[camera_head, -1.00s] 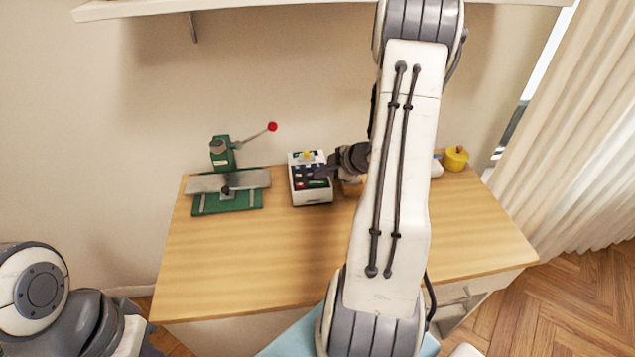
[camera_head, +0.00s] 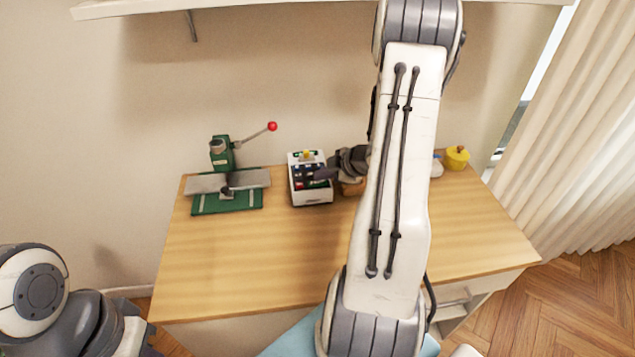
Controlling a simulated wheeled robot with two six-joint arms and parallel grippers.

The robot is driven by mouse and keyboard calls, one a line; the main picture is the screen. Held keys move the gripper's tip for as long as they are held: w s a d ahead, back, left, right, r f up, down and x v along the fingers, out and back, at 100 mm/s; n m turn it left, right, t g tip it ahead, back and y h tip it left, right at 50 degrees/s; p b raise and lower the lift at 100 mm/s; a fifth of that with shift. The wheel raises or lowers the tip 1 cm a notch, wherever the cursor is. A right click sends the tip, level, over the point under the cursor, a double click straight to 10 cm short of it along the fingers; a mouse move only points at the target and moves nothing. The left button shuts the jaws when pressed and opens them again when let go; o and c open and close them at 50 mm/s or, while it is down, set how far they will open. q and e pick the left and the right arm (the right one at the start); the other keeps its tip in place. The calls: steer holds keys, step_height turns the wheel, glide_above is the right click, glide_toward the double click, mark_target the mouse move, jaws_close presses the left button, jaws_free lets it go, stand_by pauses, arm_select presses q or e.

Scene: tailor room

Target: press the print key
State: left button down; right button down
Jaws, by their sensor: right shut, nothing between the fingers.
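A small white machine (camera_head: 311,197) with a dark key panel of several coloured keys and a yellow knob on top stands at the back middle of the desk. The print key cannot be singled out at this size. My right gripper (camera_head: 322,174) is shut and empty. It comes in from the right, with its fingertips over the right part of the key panel. Whether it touches a key cannot be told. My right arm hides part of the desk to the right. My left gripper is not in view; only part of my left arm shows at the lower left.
A green press (camera_head: 222,155) with a red-knobbed lever and grey plate stands left of the machine. A brown object (camera_head: 352,188) is partly hidden behind my right gripper. A yellow pot (camera_head: 456,158) stands at the back right. The desk's (camera_head: 250,260) front left is clear.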

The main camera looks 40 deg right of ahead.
mark_target(321, 184)
steer(key=shift+f+b, duration=0.3)
steer(key=shift+f, duration=0.15)
steer(key=shift+r, duration=0.1)
stand_by(0.5)
steer(key=shift+r+p, duration=0.75)
steer(key=shift+p, duration=0.2)
step_height(321, 184, up, 5)
steer(key=p, duration=0.5)
steer(key=shift+r, duration=0.1)
